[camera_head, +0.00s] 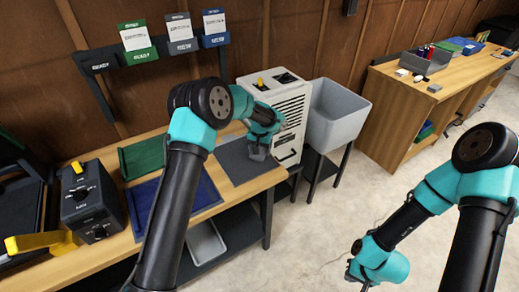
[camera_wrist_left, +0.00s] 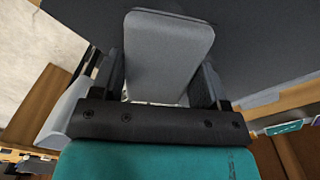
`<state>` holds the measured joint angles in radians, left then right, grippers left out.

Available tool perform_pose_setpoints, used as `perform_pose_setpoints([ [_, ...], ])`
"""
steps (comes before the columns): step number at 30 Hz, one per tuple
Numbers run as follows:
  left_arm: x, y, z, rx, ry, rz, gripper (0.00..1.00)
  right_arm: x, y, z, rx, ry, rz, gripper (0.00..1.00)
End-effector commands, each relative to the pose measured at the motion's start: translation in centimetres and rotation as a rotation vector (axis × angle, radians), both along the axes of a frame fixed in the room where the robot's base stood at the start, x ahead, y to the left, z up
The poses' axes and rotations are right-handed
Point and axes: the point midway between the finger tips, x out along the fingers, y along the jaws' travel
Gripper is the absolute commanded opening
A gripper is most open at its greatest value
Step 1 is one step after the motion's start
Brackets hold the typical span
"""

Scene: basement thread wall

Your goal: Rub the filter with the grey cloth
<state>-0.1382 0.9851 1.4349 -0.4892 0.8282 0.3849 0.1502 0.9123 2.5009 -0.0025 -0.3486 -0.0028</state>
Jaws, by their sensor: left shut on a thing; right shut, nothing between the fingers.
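My left gripper (camera_head: 258,152) is shut on a grey, flat, round-cornered piece, which looks like the grey cloth (camera_wrist_left: 168,45). It is over the dark grey mat (camera_head: 234,163) at the right end of the workbench, in front of the white machine. In the left wrist view the cloth sits between the two fingers, with a dark grey surface behind it; I cannot tell whether they touch. The white machine (camera_head: 287,145) has a slatted front; I cannot make out a separate filter. My right gripper (camera_head: 354,270) is shut and empty, low over the floor, partly hidden by its wrist.
A grey bin (camera_head: 336,112) stands right of the machine. Blue (camera_head: 205,195) and green (camera_head: 140,157) mats and a dark box with a yellow knob (camera_head: 92,205) are on the bench. Card holders (camera_head: 137,42) hang on the wall.

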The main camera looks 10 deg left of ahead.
Motion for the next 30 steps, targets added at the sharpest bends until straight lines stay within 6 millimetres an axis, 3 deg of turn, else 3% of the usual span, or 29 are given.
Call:
perform_pose_setpoints([
  [11,-0.3,0.3,-0.1,0.0,0.001,0.0,0.5,0.0,0.0,0.0,0.0,0.0,0.0,0.0],
  [30,-2.9,2.9,0.1,0.0,0.001,-0.001,0.5,0.0,0.0,0.0,0.0,0.0,0.0,0.0],
])
